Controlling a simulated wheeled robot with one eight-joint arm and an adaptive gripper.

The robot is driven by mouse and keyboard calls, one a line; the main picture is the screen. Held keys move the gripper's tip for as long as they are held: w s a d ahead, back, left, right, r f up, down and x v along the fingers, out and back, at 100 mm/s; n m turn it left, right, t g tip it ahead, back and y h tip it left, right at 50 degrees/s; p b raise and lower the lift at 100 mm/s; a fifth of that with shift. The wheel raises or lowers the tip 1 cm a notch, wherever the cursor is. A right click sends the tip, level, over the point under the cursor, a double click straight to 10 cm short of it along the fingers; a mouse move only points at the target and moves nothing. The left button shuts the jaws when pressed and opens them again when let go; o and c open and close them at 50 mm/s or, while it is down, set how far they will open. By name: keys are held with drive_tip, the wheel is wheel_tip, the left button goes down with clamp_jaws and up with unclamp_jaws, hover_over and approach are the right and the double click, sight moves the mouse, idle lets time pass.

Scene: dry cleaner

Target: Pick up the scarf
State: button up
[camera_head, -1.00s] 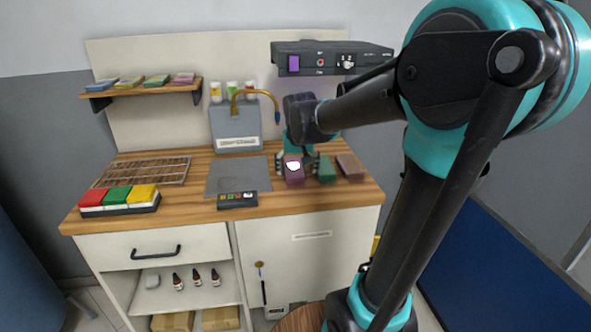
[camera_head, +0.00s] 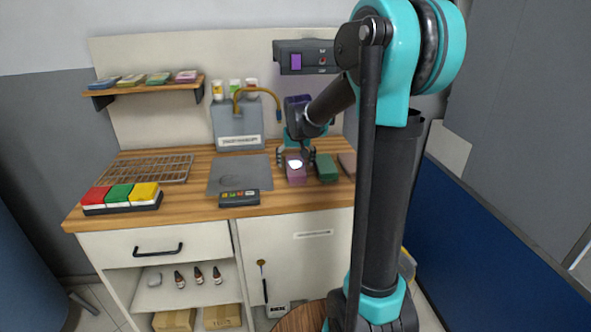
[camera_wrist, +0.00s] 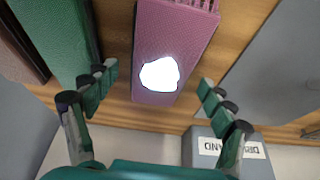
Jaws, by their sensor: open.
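The scarf (camera_head: 296,175) looks like a folded mauve-purple block with a bright white patch on top, lying on the wooden counter. In the wrist view my gripper (camera_wrist: 156,79) is open, with one finger on each side of the scarf's near end and visible gaps between. The fingers do not appear to touch it. Their exact height above the counter is hard to tell.
A green folded item (camera_head: 327,168) lies close to the scarf's right, with a brown one (camera_head: 347,163) beyond. A grey mat (camera_head: 240,174) and control box (camera_head: 239,198) are left. A faucet (camera_head: 257,92) and overhead unit (camera_head: 296,60) stand behind. My arm hides the counter's right end.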

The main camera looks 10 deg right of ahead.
drive_tip(key=shift+w+f, duration=0.15)
drive_tip(key=shift+f, duration=0.3)
drive_tip(key=c, duration=1.2)
drive_tip(key=shift+r, duration=0.1)
drive_tip(key=shift+c, duration=0.2)
